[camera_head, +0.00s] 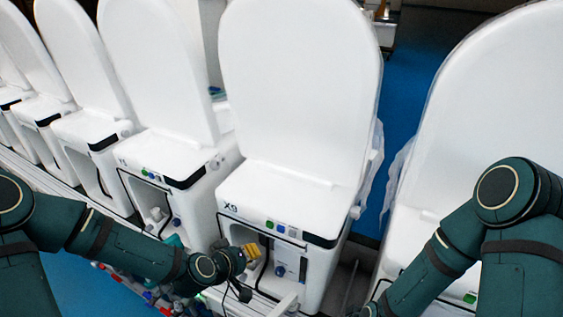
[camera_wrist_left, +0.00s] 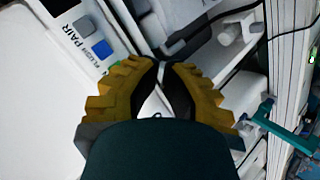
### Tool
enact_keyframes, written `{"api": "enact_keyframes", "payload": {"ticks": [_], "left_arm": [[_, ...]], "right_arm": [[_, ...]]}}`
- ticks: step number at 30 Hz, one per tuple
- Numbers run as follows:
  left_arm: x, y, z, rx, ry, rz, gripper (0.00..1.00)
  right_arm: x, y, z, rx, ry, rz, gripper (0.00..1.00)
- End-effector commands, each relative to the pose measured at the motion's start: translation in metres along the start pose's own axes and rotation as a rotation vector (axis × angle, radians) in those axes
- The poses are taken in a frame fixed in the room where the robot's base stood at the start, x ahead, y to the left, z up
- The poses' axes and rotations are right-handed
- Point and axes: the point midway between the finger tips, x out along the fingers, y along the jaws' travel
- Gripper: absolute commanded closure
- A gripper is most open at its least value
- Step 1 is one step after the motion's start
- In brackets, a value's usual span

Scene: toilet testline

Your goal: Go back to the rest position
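My left gripper (camera_head: 249,251), with yellow fingers, is in front of the open lower bay of the white toilet unit marked X9 (camera_head: 290,195). In the left wrist view its fingers (camera_wrist_left: 161,66) close in to each other at the tips, with only a thin gap and nothing seen held between them. Beyond them are a white panel with a grey and a blue button (camera_wrist_left: 102,49) and pale fittings. My right arm (camera_head: 450,245) comes in from the right and reaches down to the bottom edge. Its gripper is out of the picture.
More white toilet units (camera_head: 165,155) stand in a row to the left, and another (camera_head: 500,110) stands at the right. A rail runs along their front. A teal clamp-like part (camera_wrist_left: 262,112) is right of the left fingers. Blue floor (camera_head: 410,90) shows behind.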

Motion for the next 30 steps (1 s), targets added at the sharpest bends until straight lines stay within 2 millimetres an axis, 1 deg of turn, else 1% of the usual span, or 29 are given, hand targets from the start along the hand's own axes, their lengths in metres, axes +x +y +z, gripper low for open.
{"api": "enact_keyframes", "payload": {"ticks": [2, 5, 8, 9, 11, 12, 13, 15, 18, 21, 24, 30], "left_arm": [[0.0, 0.0, 0.0, 0.0, 0.0, 0.0, 1.0], [0.006, -0.006, 0.017, 0.011, -0.042, -0.014, 1.0], [0.015, -0.02, 0.051, 0.038, -0.132, -0.051, 1.0], [0.019, -0.029, 0.068, 0.052, -0.179, -0.073, 1.0], [0.022, -0.043, 0.094, 0.079, -0.251, -0.111, 1.0], [0.023, -0.054, 0.111, 0.097, -0.298, -0.139, 1.0], [0.024, -0.062, 0.122, 0.111, -0.333, -0.161, 1.0], [0.022, -0.08, 0.145, 0.143, -0.404, -0.211, 1.0], [0.017, -0.101, 0.167, 0.181, -0.479, -0.272, 1.0], [0.012, -0.115, 0.178, 0.205, -0.523, -0.315, 1.0], [0.009, -0.122, 0.183, 0.215, -0.543, -0.336, 1.0], [0.008, -0.123, 0.183, 0.216, -0.546, -0.34, 1.0]], "right_arm": [[0.002, 0.0, 0.0, 0.0, 0.0, 0.002, 0.53], [0.006, 0.001, 0.001, 0.0, -0.002, 0.004, 0.53], [0.012, 0.004, 0.003, -0.001, -0.004, 0.004, 0.53], [0.015, 0.004, 0.004, -0.001, -0.005, 0.004, 0.53], [0.019, 0.006, 0.005, -0.002, -0.008, 0.005, 0.53], [0.022, 0.007, 0.006, -0.002, -0.009, 0.005, 0.53], [0.025, 0.008, 0.007, -0.003, -0.011, 0.005, 0.53], [0.029, 0.01, 0.008, -0.004, -0.013, 0.005, 0.53], [0.033, 0.011, 0.01, -0.005, -0.016, 0.005, 0.53], [0.036, 0.012, 0.011, -0.005, -0.018, 0.005, 0.53], [0.036, 0.012, 0.011, -0.006, -0.019, 0.005, 0.53], [0.036, 0.012, 0.011, -0.006, -0.019, 0.005, 0.53]]}}
